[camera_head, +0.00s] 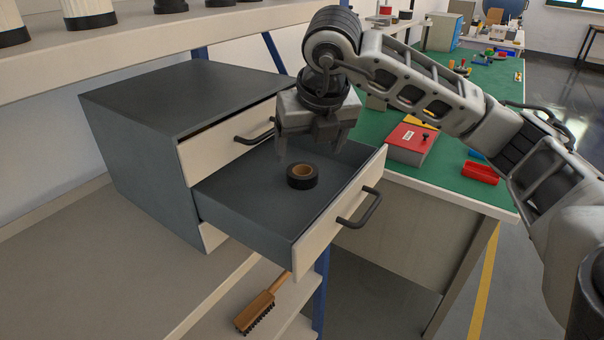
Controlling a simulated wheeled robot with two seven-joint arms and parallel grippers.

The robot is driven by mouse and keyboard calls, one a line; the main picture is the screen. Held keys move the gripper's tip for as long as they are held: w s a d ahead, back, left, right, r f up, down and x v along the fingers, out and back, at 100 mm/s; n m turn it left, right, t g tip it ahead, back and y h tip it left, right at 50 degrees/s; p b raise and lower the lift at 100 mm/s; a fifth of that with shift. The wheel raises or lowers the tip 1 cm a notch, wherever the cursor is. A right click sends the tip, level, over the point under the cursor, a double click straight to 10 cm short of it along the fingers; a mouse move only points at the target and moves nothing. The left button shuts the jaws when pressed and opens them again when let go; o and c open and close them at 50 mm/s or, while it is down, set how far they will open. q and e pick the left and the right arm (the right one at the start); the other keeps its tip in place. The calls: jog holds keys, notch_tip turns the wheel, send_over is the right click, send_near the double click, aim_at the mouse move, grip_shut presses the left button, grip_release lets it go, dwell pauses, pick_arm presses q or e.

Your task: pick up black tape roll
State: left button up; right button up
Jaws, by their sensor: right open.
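The black tape roll (302,177) lies flat inside the open lower drawer (240,205), with its tan core facing up. My right gripper (306,150) points down above the drawer, over and slightly behind the tape roll. Its fingers are apart with nothing between them, and it appears not to touch the roll. My left gripper is not in view.
The grey drawer cabinet (170,95) stands on a shelf, its upper drawer slightly ajar. A wooden brush (262,303) lies below the open drawer.

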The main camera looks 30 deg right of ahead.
aim_at(302, 170)
jog(key=shift+p+x, duration=0.7)
jog(key=shift+x, duration=2.55)
jog(key=shift+w+a, duration=0.15)
jog(key=c, duration=1.1)
